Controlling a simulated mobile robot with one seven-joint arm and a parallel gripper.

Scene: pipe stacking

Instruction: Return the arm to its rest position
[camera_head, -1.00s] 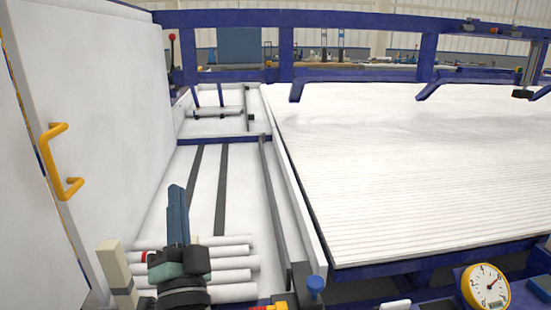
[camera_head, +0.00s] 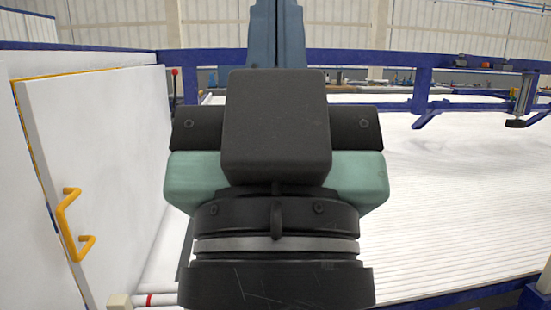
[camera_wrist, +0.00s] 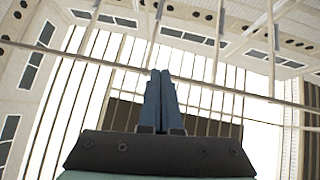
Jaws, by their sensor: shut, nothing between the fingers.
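White pipes (camera_head: 160,300) show only in small part at the lower left of the head view. My wrist and gripper hide the rest of the pipe area.
A white panel door (camera_head: 110,170) with a yellow handle (camera_head: 70,225) stands at the left. A blue frame (camera_head: 400,62) crosses the back. A wide white ribbed bed (camera_head: 460,200) lies at the right. The space above the bed looks clear.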

